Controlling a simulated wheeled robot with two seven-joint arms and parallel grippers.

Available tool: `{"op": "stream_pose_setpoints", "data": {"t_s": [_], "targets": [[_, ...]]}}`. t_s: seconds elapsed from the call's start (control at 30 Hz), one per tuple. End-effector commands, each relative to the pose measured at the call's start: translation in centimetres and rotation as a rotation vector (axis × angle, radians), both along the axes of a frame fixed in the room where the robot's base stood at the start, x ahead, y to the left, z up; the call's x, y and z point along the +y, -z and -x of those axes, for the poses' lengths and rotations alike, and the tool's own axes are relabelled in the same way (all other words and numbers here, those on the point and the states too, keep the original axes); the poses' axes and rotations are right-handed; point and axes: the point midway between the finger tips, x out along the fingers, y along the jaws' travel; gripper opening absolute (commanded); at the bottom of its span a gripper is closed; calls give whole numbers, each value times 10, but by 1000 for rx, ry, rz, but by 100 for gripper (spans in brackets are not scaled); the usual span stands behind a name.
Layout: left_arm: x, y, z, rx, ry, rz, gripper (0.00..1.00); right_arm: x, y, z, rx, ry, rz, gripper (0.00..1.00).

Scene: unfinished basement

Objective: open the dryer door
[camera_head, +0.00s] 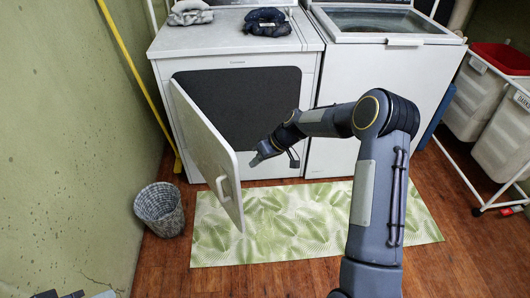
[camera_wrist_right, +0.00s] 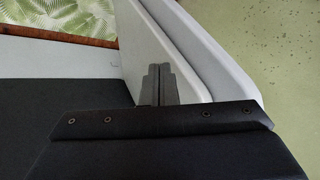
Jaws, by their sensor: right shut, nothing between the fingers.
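The dryer (camera_head: 225,48) is the white machine on the left. Its white door (camera_head: 203,140) stands well open, swung out toward me from the left side of the dark opening (camera_head: 262,92). A handle (camera_head: 223,188) is near the door's free edge. My right gripper (camera_head: 258,160) is shut and empty, on the inner side of the door, in front of the dryer. In the right wrist view, its closed fingers (camera_wrist_right: 158,82) are beside the door's inner face (camera_wrist_right: 150,45); whether they touch it is unclear. My left gripper is not seen.
A white washer (camera_head: 390,70) stands right of the dryer. A leafy mat (camera_head: 300,228) covers the floor in front. A wicker basket (camera_head: 160,210) stands left of the door, near the green wall. A rack with bins (camera_head: 480,95) is at the right.

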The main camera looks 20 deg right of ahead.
Motion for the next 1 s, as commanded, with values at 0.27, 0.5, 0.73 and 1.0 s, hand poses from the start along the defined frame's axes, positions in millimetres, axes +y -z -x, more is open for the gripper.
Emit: {"op": "stream_pose_setpoints", "data": {"t_s": [0.27, 0.5, 0.73, 1.0], "targets": [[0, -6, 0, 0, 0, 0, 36, 37, 7, 5, 0, -2, 1, 0], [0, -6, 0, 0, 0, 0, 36, 45, 8, 7, 0, 0, 0, 0], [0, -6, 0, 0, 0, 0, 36, 45, 8, 7, 0, 0, 0, 0], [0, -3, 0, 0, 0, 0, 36, 66, 8, 13, 0, 30, -1, 0]]}}
